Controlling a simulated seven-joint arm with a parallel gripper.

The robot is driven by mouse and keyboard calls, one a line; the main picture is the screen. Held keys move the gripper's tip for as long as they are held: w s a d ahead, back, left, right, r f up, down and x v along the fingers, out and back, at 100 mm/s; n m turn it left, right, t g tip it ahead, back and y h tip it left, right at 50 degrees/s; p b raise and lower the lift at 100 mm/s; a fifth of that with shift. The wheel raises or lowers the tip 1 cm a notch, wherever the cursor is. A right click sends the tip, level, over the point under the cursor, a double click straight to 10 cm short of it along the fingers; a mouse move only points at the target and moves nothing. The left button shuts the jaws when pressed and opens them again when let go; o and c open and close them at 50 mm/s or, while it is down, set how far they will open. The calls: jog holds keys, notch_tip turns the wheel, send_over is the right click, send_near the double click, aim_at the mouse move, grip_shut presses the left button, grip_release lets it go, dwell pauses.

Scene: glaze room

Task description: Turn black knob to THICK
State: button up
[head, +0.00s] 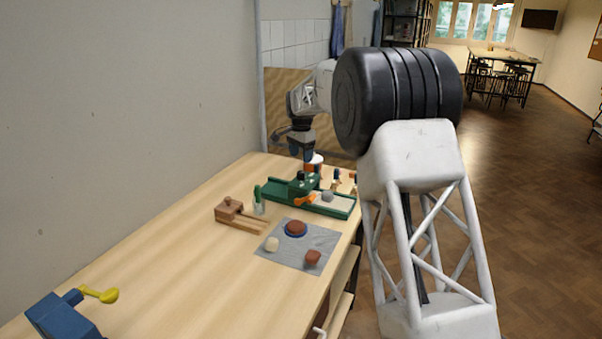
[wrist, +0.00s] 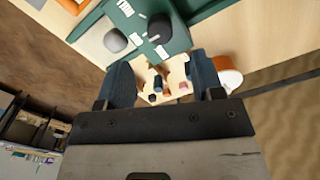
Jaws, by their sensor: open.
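The green panel (head: 342,208) lies on the bench and also fills the top of the wrist view (wrist: 184,42). In the head view, the black knob (head: 301,175) is small, just under my gripper. My gripper (wrist: 160,74) is open and empty, its two dark blue fingers apart and off the knob. In the head view, my gripper (head: 302,157) hangs over the panel's far part. The knob's pointing direction is unclear.
An orange lever (head: 305,199) is on the panel's near side. A white-and-orange item (wrist: 228,78) stands close by my right finger. A wooden holder (wrist: 176,72) with small items lies beyond the panel.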

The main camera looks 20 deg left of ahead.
aim_at(301, 172)
jog(key=shift+f, duration=3.65)
jog(key=c, duration=0.9)
